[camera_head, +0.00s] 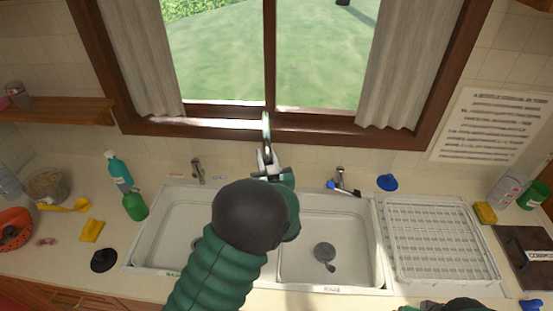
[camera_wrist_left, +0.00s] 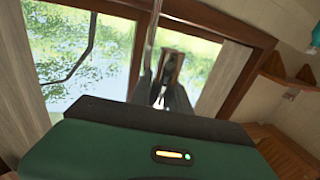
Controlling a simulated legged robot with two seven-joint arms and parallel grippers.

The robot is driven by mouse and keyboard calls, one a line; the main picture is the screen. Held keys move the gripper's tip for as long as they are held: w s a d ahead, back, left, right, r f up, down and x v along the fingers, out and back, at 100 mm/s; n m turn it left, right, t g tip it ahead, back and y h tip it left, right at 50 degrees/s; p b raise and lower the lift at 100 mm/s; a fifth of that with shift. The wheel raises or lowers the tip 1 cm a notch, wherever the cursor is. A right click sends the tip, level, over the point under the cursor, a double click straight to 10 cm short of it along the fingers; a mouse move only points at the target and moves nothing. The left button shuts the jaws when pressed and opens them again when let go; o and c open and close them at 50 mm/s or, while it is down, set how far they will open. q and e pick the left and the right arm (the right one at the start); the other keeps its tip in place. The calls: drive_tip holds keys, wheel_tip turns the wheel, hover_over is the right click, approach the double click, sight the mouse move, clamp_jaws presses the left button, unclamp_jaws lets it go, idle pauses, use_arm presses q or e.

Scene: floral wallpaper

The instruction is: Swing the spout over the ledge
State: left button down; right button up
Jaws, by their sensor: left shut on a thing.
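My left arm reaches up from the bottom of the head view, over the middle of the double sink (camera_head: 278,235). My left gripper (camera_head: 266,158) is shut on the spout (camera_head: 266,124), a thin shiny upright piece in front of the window ledge (camera_head: 330,131). In the head view its upper end overlaps the ledge and the bottom of the window. The wrist view also shows the spout (camera_wrist_left: 152,45) rising beside the gripper fingers (camera_wrist_left: 168,88). The spout's base is hidden behind my gripper. Part of my right arm shows at the bottom edge, its fingers out of view.
Taps stand left (camera_head: 197,170) and right (camera_head: 341,180) behind the sink. Green bottles (camera_head: 135,205) and a yellow sponge (camera_head: 90,230) are on the left counter. A white dish rack (camera_head: 440,240) is at the right. Curtains (camera_head: 398,70) flank the window.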

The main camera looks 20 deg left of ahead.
use_arm(q)
drive_tip(key=shift+s+a+f+b, duration=0.1)
drive_tip(key=shift+s+a+b, duration=0.15)
drive_tip(key=shift+a, duration=0.3)
drive_tip(key=shift+s+a+f+b, duration=0.1)
drive_tip(key=shift+s+a+b, duration=0.1)
drive_tip(key=shift+a, duration=0.35)
drive_tip(key=c, duration=1.6)
unclamp_jaws()
drive_tip(key=shift+c, duration=0.2)
drive_tip(key=o, duration=0.4)
drive_tip(key=shift+w+d, duration=0.15)
drive_tip(key=shift+w, duration=0.15)
use_arm(e)
drive_tip(key=shift+w+d+f, duration=0.2)
drive_tip(key=shift+f, duration=0.2)
drive_tip(key=shift+w+d+f, duration=0.15)
drive_tip(key=shift+f, duration=0.2)
